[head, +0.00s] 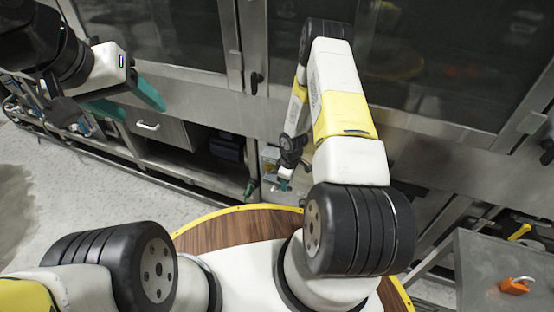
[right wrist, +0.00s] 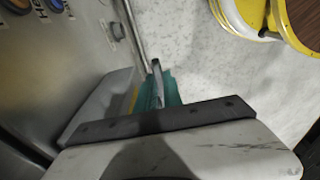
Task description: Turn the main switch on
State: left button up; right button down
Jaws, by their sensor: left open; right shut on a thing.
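In the head view my right gripper (head: 285,183) is low in front of the machine, beside a small grey control box (head: 268,160). In the right wrist view its teal fingers (right wrist: 160,90) are shut on a narrow grey piece (right wrist: 157,68), apparently the main switch handle. A thin yellow strip (right wrist: 134,97) shows just left of the fingers. The rest of the switch is hidden by the gripper, so its position cannot be read. My left gripper (head: 126,98) is open and empty at the upper left of the head view.
The steel panel in the right wrist view carries a blue button (right wrist: 55,5) and a grey knob (right wrist: 117,30). An orange padlock (head: 515,286) lies on a grey surface (head: 480,265) at right. Open floor (head: 90,190) lies at left.

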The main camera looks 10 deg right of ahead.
jog(key=f+y, duration=0.1)
jog(key=t+y, duration=0.1)
jog(key=shift+d+f+t+y, duration=0.25)
jog(key=shift+f+t+y, duration=0.05)
jog(key=shift+f, duration=0.1)
jog(key=shift+w+a+f+t+y, duration=0.1)
jog(key=shift+a+f+t+y, duration=0.1)
jog(key=shift+f+t+y, duration=0.8)
jog(key=shift+r, duration=0.15)
jog(key=c, duration=1.5)
grip_release()
jog(key=shift+y, duration=0.3)
jog(key=v, duration=0.7)
jog(key=shift+d+r, duration=0.15)
jog(key=shift+r, duration=0.2)
